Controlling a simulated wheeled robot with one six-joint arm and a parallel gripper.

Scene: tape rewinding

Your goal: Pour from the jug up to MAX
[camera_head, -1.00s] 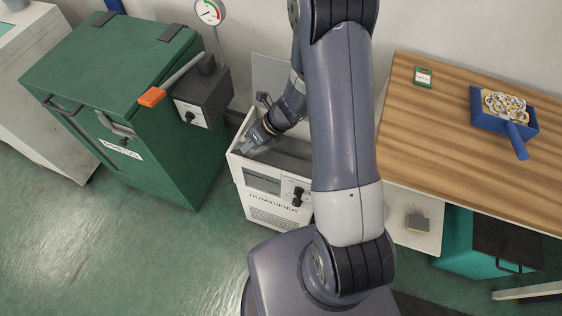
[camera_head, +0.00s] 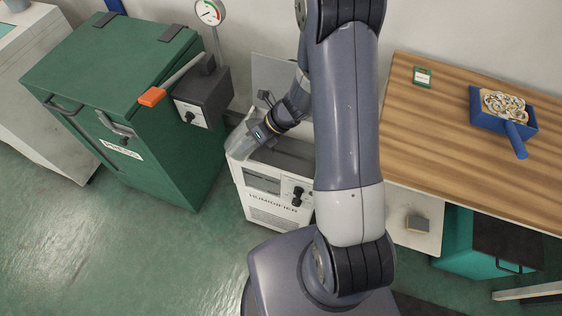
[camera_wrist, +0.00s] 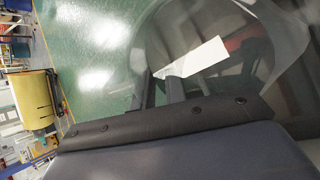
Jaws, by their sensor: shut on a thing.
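The clear jug (camera_head: 240,146) is over the left end of the open top of the white humidifier (camera_head: 272,208). My gripper (camera_head: 256,137) is shut on the jug. In the wrist view the see-through jug (camera_wrist: 205,25) fills the upper right, with a white strip (camera_wrist: 205,57) showing at or through its wall. The jug looks tilted. The water level and any MAX mark cannot be made out. The humidifier has a dark front window (camera_head: 262,181) and a black knob (camera_head: 297,195) on its front.
A green cabinet (camera_head: 110,90) with an orange-tipped lever (camera_head: 152,96) and a gauge (camera_head: 209,12) stands to the left. A grey raised panel (camera_head: 274,80) is behind the humidifier. A wooden table (camera_head: 450,150) with a blue tray (camera_head: 497,122) is to the right. Green floor lies clear in front.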

